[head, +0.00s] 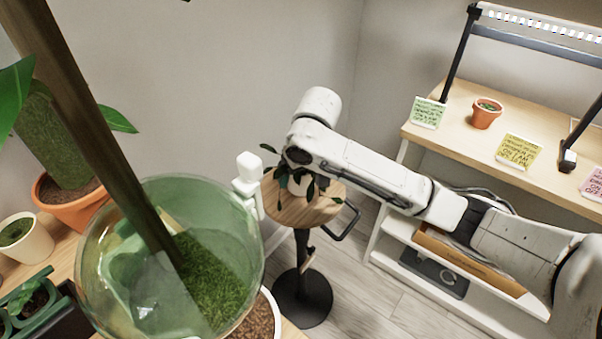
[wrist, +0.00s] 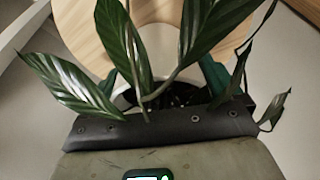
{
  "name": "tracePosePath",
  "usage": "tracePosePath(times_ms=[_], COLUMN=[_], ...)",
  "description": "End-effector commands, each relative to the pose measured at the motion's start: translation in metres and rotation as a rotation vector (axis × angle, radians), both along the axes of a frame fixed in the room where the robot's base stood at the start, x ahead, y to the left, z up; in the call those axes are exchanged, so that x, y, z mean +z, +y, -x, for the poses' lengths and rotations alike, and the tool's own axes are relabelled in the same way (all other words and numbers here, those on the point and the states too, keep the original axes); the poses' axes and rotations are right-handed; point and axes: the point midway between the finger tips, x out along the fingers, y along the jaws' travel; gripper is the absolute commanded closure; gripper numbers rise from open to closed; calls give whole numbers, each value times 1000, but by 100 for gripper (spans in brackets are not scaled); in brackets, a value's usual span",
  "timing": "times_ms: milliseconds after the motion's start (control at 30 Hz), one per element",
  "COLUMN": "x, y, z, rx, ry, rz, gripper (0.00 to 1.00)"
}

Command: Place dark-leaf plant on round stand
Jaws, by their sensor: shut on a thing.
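The dark-leaf plant (head: 283,180) is in a white pot under the end of my arm in the head view. In the wrist view its long striped leaves (wrist: 124,42) spread over the pot rim. My gripper (wrist: 163,80) is shut on the pot, with a teal finger at either side. The round stand (head: 322,211) has a wooden top and a dark pole and base. Its top also shows behind the pot in the wrist view (wrist: 83,20). The pot is over the top in the picture; its underside is hidden, so I cannot tell whether they touch.
A wooden bench at left holds a large glass vessel (head: 215,235), a terracotta pot (head: 75,212) and a cream pot (head: 28,240). A shelf unit (head: 440,130) at right carries a small terracotta pot (head: 487,114) and notes. A dark handle (head: 345,225) hangs beside the stand.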

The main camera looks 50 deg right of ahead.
Motion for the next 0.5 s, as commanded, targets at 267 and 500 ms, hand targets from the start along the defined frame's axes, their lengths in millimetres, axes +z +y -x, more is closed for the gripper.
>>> tracePosePath(times_ms=[267, 500], x=[0, -3], y=[0, 0], z=[0, 0], rx=[0, 0], ry=[-2, -1], rz=[0, -1], gripper=[52, 0])
